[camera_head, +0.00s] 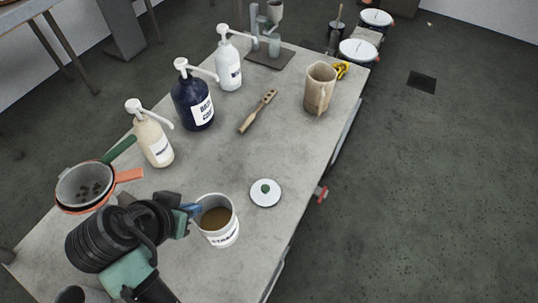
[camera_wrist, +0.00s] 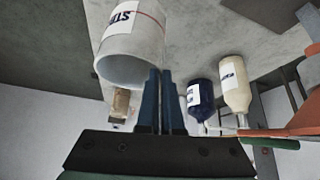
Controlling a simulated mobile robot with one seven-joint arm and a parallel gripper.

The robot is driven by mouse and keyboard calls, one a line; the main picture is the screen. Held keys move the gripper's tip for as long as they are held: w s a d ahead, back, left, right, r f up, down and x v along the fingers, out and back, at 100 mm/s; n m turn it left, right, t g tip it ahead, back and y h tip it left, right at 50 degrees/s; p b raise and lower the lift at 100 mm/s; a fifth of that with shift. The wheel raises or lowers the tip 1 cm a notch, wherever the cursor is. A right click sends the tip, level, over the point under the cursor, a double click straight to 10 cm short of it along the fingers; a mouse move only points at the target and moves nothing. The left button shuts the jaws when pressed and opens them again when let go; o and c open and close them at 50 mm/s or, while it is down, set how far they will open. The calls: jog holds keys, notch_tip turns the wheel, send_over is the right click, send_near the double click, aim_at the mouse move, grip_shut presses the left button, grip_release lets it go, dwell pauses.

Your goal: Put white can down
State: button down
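The white can (camera_head: 228,236) has dark lettering and an open top with brown contents. It stands upright near the front right of the table in the head view. My gripper (camera_head: 193,208) is at the can's left rim. In the wrist view the can (camera_wrist: 112,38) is at the upper left, and my blue fingers (camera_wrist: 159,73) are close together at its wall, apparently pinching the rim. I cannot tell whether the can's base touches the grey table (camera_head: 205,165). A white lid with a green knob (camera_head: 265,192) lies just right of the can.
A cream pump bottle (camera_head: 153,143), a dark blue one (camera_head: 187,103) and a white one (camera_head: 229,69) line the left side. An orange-rimmed strainer (camera_head: 80,190) is left. The table's centre is clear.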

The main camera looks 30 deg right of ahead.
aim_at(197, 219)
notch_tip(197, 219, down, 5)
jog(key=shift+s+p, duration=0.1)
jog(key=shift+p, duration=0.25)
jog(key=shift+f, duration=2.45)
jog(key=shift+f, duration=0.1)
jog(key=c, duration=1.1)
grip_release()
